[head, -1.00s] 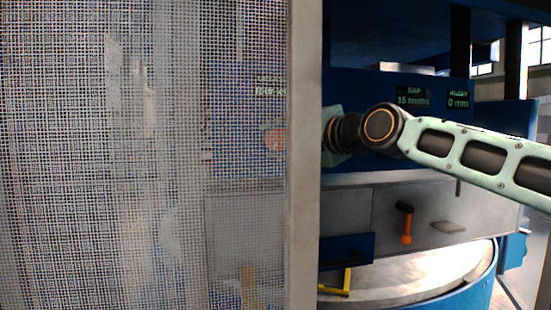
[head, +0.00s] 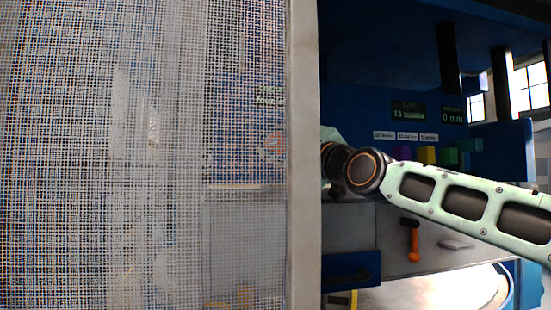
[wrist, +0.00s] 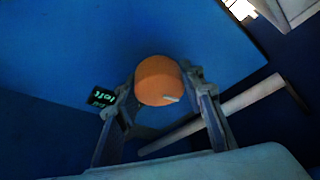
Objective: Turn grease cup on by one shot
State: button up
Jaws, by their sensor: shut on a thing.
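The grease cup's round orange cap (wrist: 160,82), with a short white mark on its face, sits between the fingers of my gripper (wrist: 161,92) in the wrist view. The fingers are shut on it from both sides. The cap is in front of a blue panel. In the head view a blurred orange round shape (head: 275,147) shows behind the mesh; I cannot tell if it is the same cap. My gripper is hidden there behind the mesh and its post. A small dark display (wrist: 101,98) with green text ending in "left" is beside the cap; its other text is unclear.
A wire mesh guard (head: 120,150) with a grey post (head: 304,150) fills the left of the head view. A grey rod (wrist: 215,117) runs near the cap. An orange handle (head: 412,245) and purple, yellow and green blocks (head: 447,157) are at right.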

jog(key=m+t+b, duration=0.1)
jog(key=m, duration=0.1)
jog(key=m+h+b, duration=0.1)
jog(key=m, duration=0.1)
jog(key=shift+f+m+t, duration=0.15)
jog(key=shift+m+t, duration=0.25)
jog(key=shift+d+m+t+h+b, duration=0.1)
jog(key=shift+m+t+h+b, duration=0.35)
jog(key=shift+m, duration=0.65)
jog(key=shift+m+t+h+b, duration=0.3)
jog(key=shift+m+h, duration=0.25)
jog(key=shift+m, duration=0.55)
jog(key=shift+r+m, duration=0.2)
jog(key=shift+m, duration=0.1)
jog(key=o, duration=1.2)
jog(key=shift+s+d+f, duration=0.3)
jog(key=shift+s+d, duration=0.05)
jog(key=shift+s, duration=0.1)
jog(key=shift+v, duration=3.1)
